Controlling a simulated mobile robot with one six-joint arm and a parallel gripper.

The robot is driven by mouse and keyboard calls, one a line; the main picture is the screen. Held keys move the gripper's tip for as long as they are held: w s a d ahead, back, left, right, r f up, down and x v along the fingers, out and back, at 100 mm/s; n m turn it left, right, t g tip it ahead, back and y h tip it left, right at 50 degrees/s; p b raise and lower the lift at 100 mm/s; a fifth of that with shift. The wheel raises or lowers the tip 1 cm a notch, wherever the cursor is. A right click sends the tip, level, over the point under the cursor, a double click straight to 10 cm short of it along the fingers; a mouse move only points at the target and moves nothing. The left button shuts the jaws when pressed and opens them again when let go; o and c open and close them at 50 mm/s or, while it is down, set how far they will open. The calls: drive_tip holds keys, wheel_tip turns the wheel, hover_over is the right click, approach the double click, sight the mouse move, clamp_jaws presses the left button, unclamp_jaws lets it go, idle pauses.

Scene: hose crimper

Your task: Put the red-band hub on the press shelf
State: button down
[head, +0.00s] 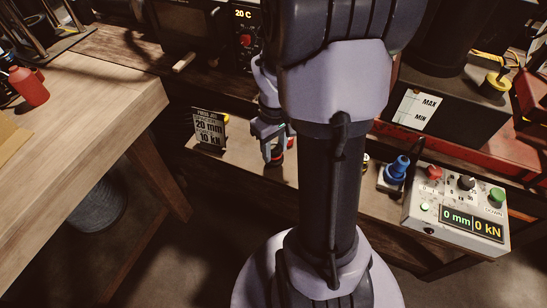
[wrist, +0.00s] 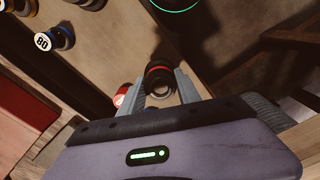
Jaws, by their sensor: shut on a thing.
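The red-band hub (wrist: 159,71) is a dark ring-like piece with a red band, between my fingertips in the wrist view. My gripper (wrist: 164,88) is shut on it. In the head view my gripper (head: 273,148) points down over the pale wooden shelf (head: 236,163) left of my arm. Only a small bit of red shows at its fingers there. The shelf shows in the wrist view as a brown surface (wrist: 120,50). I cannot tell whether the hub touches the shelf. My arm hides much of the press in the head view.
A sign card (head: 209,130) reading 20 mm, 10 kN stands left of my gripper. A control box (head: 453,212) showing 0 mm and 0 kN sits right, beside a blue part (head: 397,168). In the wrist view, a disc marked 80 (wrist: 43,41) and a red piece (wrist: 122,96) lie left.

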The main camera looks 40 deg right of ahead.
wheel_tip(320, 180, down, 3)
drive_tip(key=shift+w+r+b, duration=0.1)
drive_tip(key=shift+b, duration=0.25)
drive_tip(key=shift+r, duration=0.15)
drive_tip(key=c, duration=0.9)
unclamp_jaws()
drive_tip(key=shift+o, duration=0.2)
